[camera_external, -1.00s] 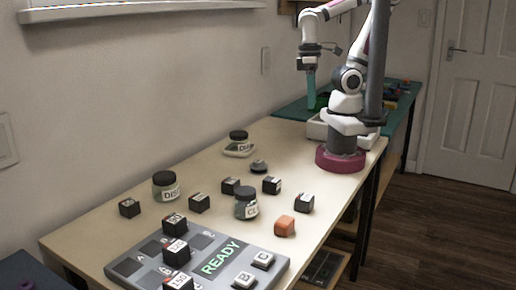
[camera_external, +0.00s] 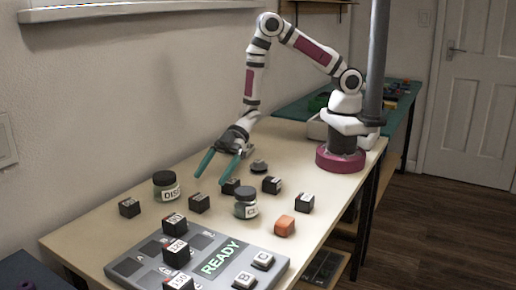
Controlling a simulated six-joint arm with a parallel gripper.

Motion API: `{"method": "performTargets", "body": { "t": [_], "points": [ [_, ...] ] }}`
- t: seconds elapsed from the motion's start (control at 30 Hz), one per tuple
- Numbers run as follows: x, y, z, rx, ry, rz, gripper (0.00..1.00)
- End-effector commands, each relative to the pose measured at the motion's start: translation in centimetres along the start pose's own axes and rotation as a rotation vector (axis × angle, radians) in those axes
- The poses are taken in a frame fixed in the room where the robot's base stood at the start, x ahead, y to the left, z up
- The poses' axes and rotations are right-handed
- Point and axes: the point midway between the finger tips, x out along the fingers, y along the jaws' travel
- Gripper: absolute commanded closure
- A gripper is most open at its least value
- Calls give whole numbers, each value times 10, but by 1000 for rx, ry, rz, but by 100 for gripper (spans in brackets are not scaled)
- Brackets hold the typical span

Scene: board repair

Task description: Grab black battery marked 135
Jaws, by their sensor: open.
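My gripper (camera_external: 214,172) is open and empty, its two teal fingers spread above the table, pointing down and to the left. Several black battery cubes lie on the table: one at the far left (camera_external: 129,207), one below the fingers (camera_external: 199,203), one just beside the right fingertip (camera_external: 231,187), one farther right (camera_external: 272,185) and one at the right (camera_external: 305,203). Their marks are too small to read, so I cannot tell which is 135. More black cubes (camera_external: 177,253) sit on the grey board (camera_external: 140,250); one seems to read 120 and a nearer one 150.
A dark jar with a label (camera_external: 165,186) stands left of the fingers, and another jar (camera_external: 245,204) stands right of them. A small dark round object (camera_external: 259,167) lies behind. The board shows READY.

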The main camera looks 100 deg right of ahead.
Motion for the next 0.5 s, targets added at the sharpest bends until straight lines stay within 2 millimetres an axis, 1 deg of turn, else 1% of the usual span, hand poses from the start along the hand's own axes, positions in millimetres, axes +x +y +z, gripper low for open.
{"method": "performTargets", "body": {
  "t": [0.03,0.1,0.23,0.4,0.5],
  "points": [
    [13,-1,0,-2,0,-3,11],
    [26,-1,0,-2,0,-2,11],
    [41,-1,1,-1,-1,0,11],
    [75,-7,6,-1,-1,0,11],
    [86,-6,6,0,-3,0,11]
  ]
}}
